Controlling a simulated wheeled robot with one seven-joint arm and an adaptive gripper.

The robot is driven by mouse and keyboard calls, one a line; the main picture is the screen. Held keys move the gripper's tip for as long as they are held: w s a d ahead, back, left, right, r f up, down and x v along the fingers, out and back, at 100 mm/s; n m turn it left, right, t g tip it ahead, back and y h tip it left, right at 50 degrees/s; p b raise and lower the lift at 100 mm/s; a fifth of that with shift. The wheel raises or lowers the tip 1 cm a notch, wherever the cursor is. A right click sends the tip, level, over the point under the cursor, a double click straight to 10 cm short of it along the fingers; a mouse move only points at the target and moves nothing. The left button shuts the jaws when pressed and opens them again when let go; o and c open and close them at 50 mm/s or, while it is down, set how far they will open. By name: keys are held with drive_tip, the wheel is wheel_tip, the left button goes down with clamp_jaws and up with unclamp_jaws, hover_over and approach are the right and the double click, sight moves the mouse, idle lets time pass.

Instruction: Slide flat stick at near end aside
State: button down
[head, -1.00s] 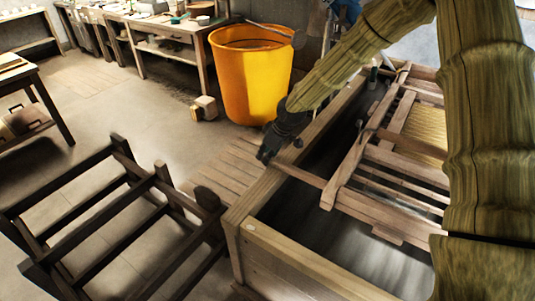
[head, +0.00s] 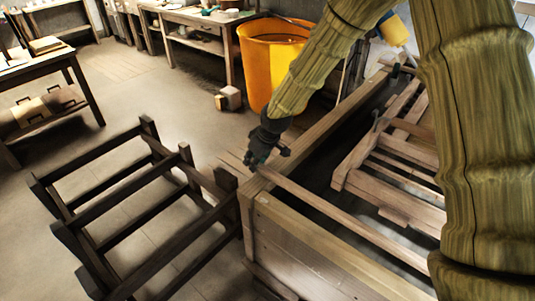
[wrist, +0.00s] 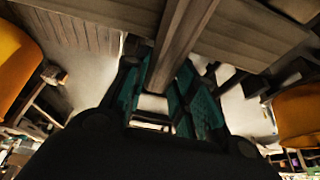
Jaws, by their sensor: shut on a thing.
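The flat stick (head: 335,218) is a long, thin wooden bar lying slantwise over the near part of the wooden vat. My gripper (head: 262,158) is shut on its left end, just outside the vat's left rim. In the wrist view the stick (wrist: 180,40) runs between the teal-padded fingers of my gripper (wrist: 168,98). The stick's far end runs toward the lower right, near my arm. The slatted mould frame (head: 400,178) hangs over the vat, right of the stick and apart from it along most of its length.
The vat's near rim (head: 300,235) and left rim (head: 335,122) border dark liquid. A dark wooden rack (head: 130,205) stands on the floor at left. A yellow bin (head: 268,60) stands behind my gripper, with a small wooden block (head: 229,98) beside it. Open floor lies between.

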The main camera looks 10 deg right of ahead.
drive_tip(key=shift+s+a, duration=0.75)
drive_tip(key=shift+a, duration=0.3)
drive_tip(key=c, duration=1.5)
unclamp_jaws()
drive_tip(key=o, duration=0.3)
drive_tip(key=shift+s+a, duration=0.1)
drive_tip(key=shift+a, duration=0.1)
drive_tip(key=shift+o, duration=0.2)
drive_tip(key=shift+d, duration=0.2)
drive_tip(key=v, duration=1.2)
